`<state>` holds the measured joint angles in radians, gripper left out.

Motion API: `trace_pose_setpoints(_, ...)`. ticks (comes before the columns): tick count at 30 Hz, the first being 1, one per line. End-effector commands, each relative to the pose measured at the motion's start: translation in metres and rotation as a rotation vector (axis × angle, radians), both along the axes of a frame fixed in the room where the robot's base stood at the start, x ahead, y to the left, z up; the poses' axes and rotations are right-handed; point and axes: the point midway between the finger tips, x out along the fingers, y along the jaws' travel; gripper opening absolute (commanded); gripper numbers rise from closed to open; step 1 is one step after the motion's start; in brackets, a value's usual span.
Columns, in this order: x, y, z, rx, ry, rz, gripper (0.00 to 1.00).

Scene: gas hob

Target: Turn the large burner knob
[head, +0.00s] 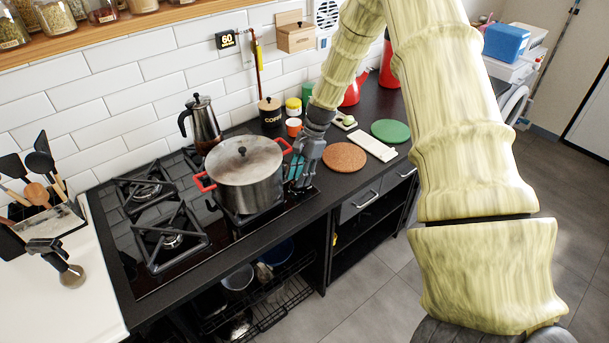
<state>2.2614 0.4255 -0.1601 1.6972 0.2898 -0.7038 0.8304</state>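The black gas hob (125,262) is set in the dark worktop. A large steel pot (247,180) with a lid and red handles stands on its front right burner. My gripper (298,180) points down just right of the pot, over the right end of the hob, close to the pot's red handle. Its fingers look grey-blue and small, and I cannot tell whether they are open or shut. I cannot make out the large burner knob; the pot and my gripper cover much of that end of the hob.
A moka pot (202,124) stands at the back of the hob. Empty burner grates (170,240) are on the left. Right of my gripper lie a brown round mat (344,157), a white slab (373,146) and a green mat (390,131). Open shelves are below.

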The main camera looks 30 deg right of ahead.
Motion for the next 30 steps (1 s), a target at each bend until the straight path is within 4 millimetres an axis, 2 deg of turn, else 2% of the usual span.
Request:
trace_pose_setpoints(8, 0.000, -0.006, 0.013, 0.000, -0.001, -0.002, 0.33)
trace_pose_setpoints(21, 0.002, -0.037, 0.083, 0.000, -0.002, -0.003, 0.33)
trace_pose_setpoints(30, 0.003, -0.048, 0.109, 0.001, 0.000, -0.002, 0.33)
